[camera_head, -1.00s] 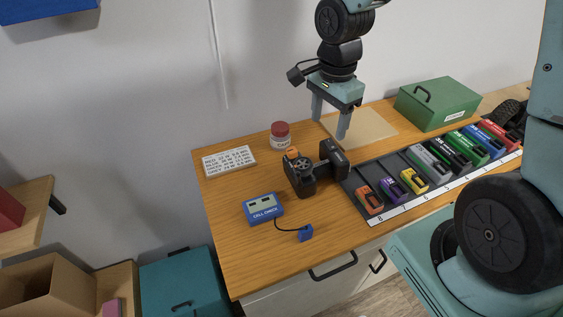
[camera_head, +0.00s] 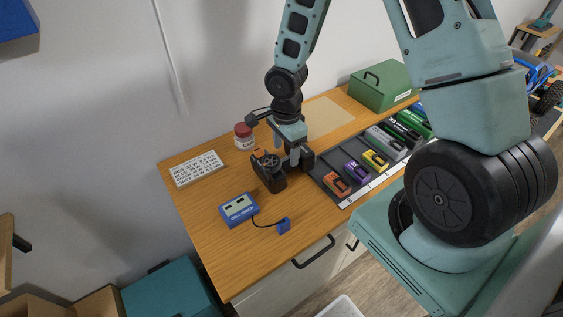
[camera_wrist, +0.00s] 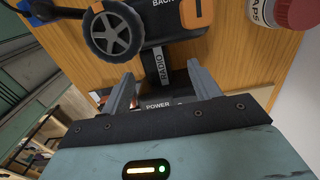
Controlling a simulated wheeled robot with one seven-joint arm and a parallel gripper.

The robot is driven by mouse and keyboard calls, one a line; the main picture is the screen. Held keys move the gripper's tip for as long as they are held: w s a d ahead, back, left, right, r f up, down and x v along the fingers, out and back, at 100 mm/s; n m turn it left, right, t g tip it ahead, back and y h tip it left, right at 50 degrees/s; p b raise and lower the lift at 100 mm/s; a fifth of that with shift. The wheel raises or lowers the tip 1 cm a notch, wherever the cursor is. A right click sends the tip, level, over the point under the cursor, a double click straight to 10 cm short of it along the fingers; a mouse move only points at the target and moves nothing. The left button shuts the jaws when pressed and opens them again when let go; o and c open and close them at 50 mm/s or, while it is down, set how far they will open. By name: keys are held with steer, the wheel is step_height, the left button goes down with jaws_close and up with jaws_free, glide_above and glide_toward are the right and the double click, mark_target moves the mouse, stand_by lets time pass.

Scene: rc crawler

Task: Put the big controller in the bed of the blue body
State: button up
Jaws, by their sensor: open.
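The big controller (camera_head: 268,176), black with a wheel and an orange part, stands on the wooden table. In the wrist view its wheel (camera_wrist: 112,33), its neck marked RADIO and a part marked POWER show. My gripper (camera_head: 285,155) is open, pointing down at the controller. In the wrist view the two fingers (camera_wrist: 160,82) stand on either side of the neck; whether they touch it I cannot tell. A blue frame (camera_head: 540,73) with black wheels shows in part at the right edge; my arm hides some of it, and its bed is not clear.
A blue cell checker (camera_head: 238,209) with a cable lies in front of the controller. A rack (camera_head: 326,177) of coloured packs is to its right. A red-lidded jar (camera_head: 243,137) stands close behind. A green box (camera_head: 380,86) is at the back.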

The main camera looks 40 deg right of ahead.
mark_target(284, 162)
steer(key=f, duration=0.3)
steer(key=a+f+p, duration=0.1)
steer(key=shift+s+f, duration=0.25)
steer(key=shift+s, duration=0.1)
steer(key=shift+f, duration=0.45)
steer(key=c, duration=1.3)
jaws_close()
steer(key=shift+w+r, duration=0.1)
steer(key=shift+r, duration=0.05)
